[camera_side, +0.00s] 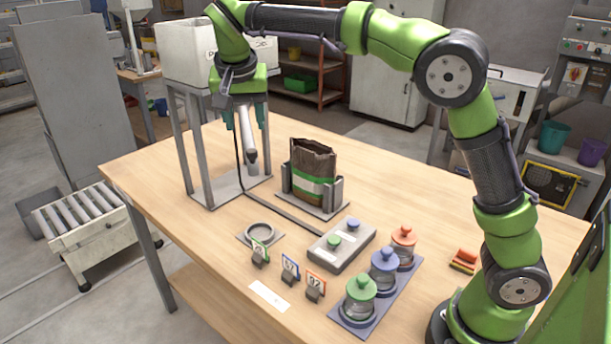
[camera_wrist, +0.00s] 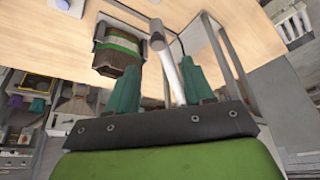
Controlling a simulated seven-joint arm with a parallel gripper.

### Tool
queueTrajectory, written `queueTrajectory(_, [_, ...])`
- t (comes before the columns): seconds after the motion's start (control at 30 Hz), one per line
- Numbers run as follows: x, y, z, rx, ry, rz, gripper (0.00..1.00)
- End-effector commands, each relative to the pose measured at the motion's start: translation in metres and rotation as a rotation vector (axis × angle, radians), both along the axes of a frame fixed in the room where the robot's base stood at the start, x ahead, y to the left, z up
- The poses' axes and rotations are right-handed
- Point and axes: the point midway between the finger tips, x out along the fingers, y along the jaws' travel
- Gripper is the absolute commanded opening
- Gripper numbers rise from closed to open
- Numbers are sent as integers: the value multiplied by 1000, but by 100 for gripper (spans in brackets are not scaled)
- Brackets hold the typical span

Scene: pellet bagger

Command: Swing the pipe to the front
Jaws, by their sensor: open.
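The pipe (camera_side: 249,143) is a pale grey tube with a wider grey end. It slopes down below the white hopper (camera_side: 186,50), to the left of the brown bag (camera_side: 309,165) with its green and white band. In the wrist view the pipe (camera_wrist: 171,75) runs between my two teal fingers, its end beside the bag (camera_wrist: 118,58). My gripper (camera_side: 246,122) is open, with a finger on each side of the pipe's upper part; I cannot tell whether either touches it. The pipe's top is hidden behind my gripper.
The bag stands in a grey holder (camera_side: 326,211). A grey stand (camera_side: 193,150) is close by my gripper. In front are a button box (camera_side: 342,245), a round scale plate (camera_side: 261,232), small number cards and lidded jars on a blue tray (camera_side: 375,312). The table's right part is mostly clear.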

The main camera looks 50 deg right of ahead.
Motion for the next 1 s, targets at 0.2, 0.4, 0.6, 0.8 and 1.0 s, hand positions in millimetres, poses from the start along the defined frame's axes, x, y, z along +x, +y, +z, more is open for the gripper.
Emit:
queueTrajectory(0.2, [-13, 15, 48, -1, -5, 2, 52])
queueTrajectory(0.4, [-20, 21, 71, -2, -1, 1, 52])
queueTrajectory(0.6, [-22, 23, 77, -3, 0, 1, 52])
queueTrajectory(0.8, [-22, 23, 77, -2, 1, 1, 52])
queueTrajectory(1.0, [-13, 23, 68, -28, 2, 90, 52])
